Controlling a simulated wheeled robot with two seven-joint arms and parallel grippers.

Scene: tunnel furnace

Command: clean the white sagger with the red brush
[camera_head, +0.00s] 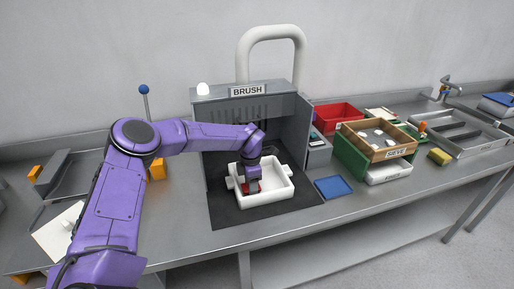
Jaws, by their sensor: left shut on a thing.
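The white sagger (279,197) is an open rectangular box on the dark mat (296,209) in front of the grey cabinet marked BRUSH (206,107). My left arm reaches in from the left, and its gripper (252,183) points down into the left part of the sagger. The left gripper is shut on the red brush (254,188). Only a small red part of the brush shows low inside the sagger; the gripper hides the rest. I cannot tell whether its bristles touch the sagger floor. My right gripper is not in view.
A blue tray (333,187) lies right of the mat. A wooden sieve box (378,138) sits on a green crate (350,155), with a red bin (337,115) behind. The bench front is clear.

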